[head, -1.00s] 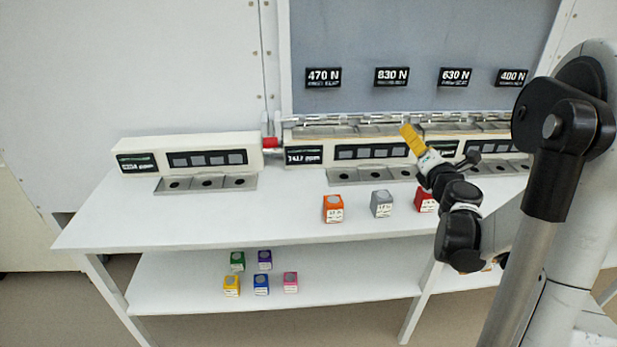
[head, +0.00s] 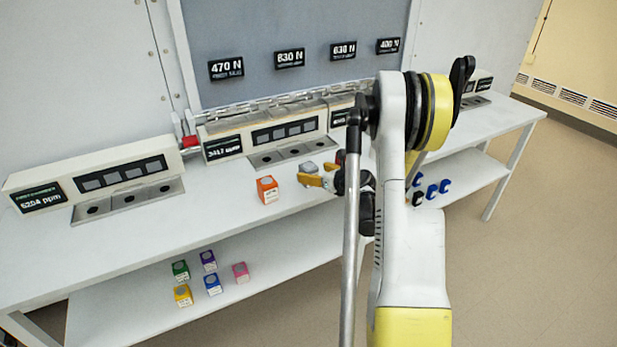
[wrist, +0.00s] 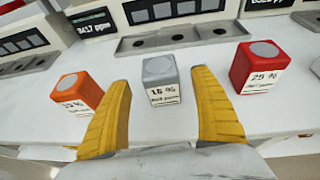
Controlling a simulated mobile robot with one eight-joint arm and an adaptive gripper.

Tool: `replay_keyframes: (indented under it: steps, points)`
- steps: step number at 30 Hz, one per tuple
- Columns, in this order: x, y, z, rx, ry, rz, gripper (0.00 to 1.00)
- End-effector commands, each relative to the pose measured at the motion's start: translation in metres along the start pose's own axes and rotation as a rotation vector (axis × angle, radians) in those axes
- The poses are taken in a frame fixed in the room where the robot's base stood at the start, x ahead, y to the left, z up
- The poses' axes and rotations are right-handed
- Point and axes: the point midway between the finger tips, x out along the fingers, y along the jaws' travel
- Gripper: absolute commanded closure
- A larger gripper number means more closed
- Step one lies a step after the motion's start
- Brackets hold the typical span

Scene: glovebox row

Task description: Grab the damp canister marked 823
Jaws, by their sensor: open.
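A grey cube-shaped canister (wrist: 161,80) with a round disc on top stands upright on the table, its label reading about 16 %. It shows in the head view (head: 309,168) beside my gripper (head: 317,174). In the wrist view my gripper (wrist: 161,92) is open, its yellow fingers left and right of the grey canister, with nothing held. An orange canister (wrist: 77,93), label about 15 %, stands to the left, and a red one (wrist: 259,68), label about 29 %, to the right. I can read no 823 on any canister.
Several coloured canisters, among them a green one (head: 180,270), stand on the lower shelf (head: 130,305). White instruments with displays, one reading 6204 ppm (head: 42,197), line the table's back. The white tabletop (head: 225,215) left of the orange canister is clear.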

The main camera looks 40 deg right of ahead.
Motion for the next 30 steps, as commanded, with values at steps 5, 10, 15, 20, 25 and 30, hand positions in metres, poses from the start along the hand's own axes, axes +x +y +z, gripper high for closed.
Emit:
replay_keyframes:
  steps: [5,10,15,20,25,30]
  points:
    - [0.031,-0.001,-0.002,-0.001,0.000,0.003,0.26]
    - [0.043,-0.002,0.000,0.001,0.000,0.000,0.26]
    - [0.042,-0.002,0.001,0.001,0.000,0.000,0.34]
    - [0.042,-0.002,0.001,0.001,0.000,0.000,0.83]
    - [0.042,-0.002,0.001,0.001,-0.001,0.000,0.86]
    - [0.041,-0.002,0.001,0.001,-0.001,0.001,0.86]
